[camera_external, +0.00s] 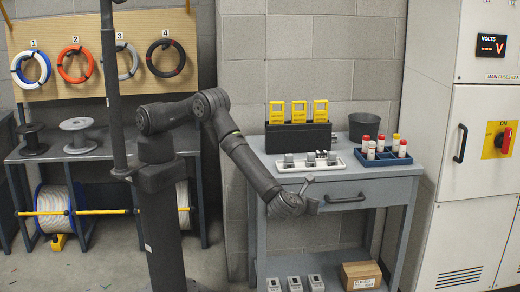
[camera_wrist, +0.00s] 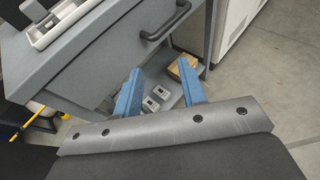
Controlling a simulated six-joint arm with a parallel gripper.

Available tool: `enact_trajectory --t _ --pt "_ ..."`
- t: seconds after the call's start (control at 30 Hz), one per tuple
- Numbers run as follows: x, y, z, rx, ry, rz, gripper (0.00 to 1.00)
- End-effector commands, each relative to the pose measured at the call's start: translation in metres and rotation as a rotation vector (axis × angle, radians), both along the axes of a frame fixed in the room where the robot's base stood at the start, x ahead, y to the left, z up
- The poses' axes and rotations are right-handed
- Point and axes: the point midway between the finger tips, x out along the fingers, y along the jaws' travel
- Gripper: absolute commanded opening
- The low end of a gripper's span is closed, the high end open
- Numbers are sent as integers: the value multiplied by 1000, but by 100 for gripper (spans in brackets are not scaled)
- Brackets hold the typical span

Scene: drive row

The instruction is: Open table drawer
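The grey table (camera_external: 262,160) stands right of my arm, with a drawer (camera_external: 375,192) under its top. The drawer looks shut, its front level with the table frame. Its dark bar handle (camera_external: 346,200) is on the front; in the wrist view the handle (camera_wrist: 168,22) is at the upper middle, beyond the fingertips. My gripper (camera_external: 313,194) is in front of the drawer, left of the handle in the external view. In the wrist view my gripper (camera_wrist: 160,68) has its two blue fingers apart, with nothing held between them. The fingers appear clear of the handle.
A cardboard box (camera_external: 361,276) sits on the lower shelf. A white cabinet (camera_external: 478,170) stands right.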

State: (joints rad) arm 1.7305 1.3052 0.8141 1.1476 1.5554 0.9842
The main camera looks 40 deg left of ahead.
Motion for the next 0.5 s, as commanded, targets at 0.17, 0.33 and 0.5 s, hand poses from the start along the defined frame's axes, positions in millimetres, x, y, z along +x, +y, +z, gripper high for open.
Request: enact_trajectory --t 0.17,0.33,0.5 --pt "4 -1 -10 -82 -39 31 38" --pt "14 -4 -33 -343 -153 104 38" --pt "24 -6 -58 -669 -276 150 38"
